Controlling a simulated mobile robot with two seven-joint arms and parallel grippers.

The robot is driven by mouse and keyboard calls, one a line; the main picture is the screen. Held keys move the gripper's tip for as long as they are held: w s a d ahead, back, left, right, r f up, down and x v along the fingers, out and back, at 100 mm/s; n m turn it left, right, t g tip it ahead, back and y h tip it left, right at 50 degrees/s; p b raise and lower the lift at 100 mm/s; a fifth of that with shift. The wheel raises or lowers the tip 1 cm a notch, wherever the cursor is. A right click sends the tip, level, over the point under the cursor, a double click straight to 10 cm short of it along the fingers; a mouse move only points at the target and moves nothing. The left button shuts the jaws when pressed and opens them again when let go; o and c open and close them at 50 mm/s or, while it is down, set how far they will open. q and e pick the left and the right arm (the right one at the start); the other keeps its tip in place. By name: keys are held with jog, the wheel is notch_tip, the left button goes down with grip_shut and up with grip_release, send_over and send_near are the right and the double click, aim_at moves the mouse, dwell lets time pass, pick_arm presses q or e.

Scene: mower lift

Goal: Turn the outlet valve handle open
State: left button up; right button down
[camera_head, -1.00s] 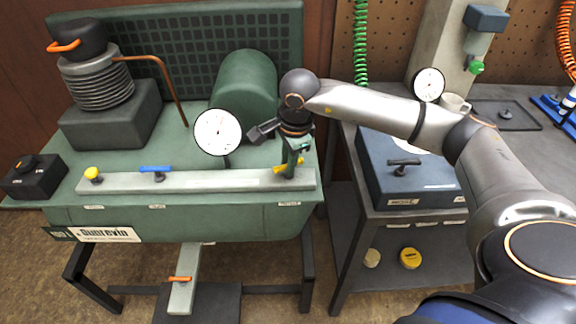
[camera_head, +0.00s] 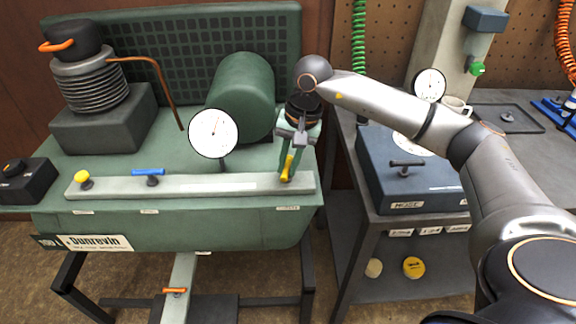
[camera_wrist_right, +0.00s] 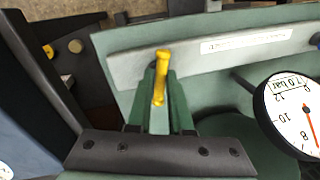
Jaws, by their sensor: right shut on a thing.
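The yellow outlet valve handle (camera_head: 287,168) stands at the right end of the grey manifold bar (camera_head: 200,186) on the green compressor. In the head view it points away from the front edge, roughly across the bar. My right gripper (camera_head: 291,160) reaches down over it from above and is shut on it. In the right wrist view the yellow handle (camera_wrist_right: 161,78) lies between the green fingers of the right gripper (camera_wrist_right: 160,98), its end sticking out past the tips. The fingers hide part of the handle and its base. My left gripper is in neither view.
A white pressure gauge (camera_head: 214,133) stands just left of the gripper, behind the bar. A blue handle (camera_head: 148,172) and a yellow knob (camera_head: 82,180) sit further left on the bar. A blue-grey box (camera_head: 420,175) stands on the bench to the right.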

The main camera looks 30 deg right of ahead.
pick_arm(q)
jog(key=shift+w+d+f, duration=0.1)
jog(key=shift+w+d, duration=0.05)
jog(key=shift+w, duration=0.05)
pick_arm(e)
jog(key=shift+n, duration=1.2)
jog(key=c, duration=1.2)
grip_release()
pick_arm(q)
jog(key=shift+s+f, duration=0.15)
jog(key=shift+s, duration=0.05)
pick_arm(e)
jog(key=o, duration=0.4)
jog(key=shift+c, duration=0.2)
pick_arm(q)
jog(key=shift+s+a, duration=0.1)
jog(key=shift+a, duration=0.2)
pick_arm(e)
notch_tip(320, 180, up, 12)
jog(key=s+d, duration=0.1)
jog(key=d, duration=0.1)
jog(key=shift+r, duration=0.15)
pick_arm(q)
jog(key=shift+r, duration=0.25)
pick_arm(e)
jog(key=shift+s, duration=0.1)
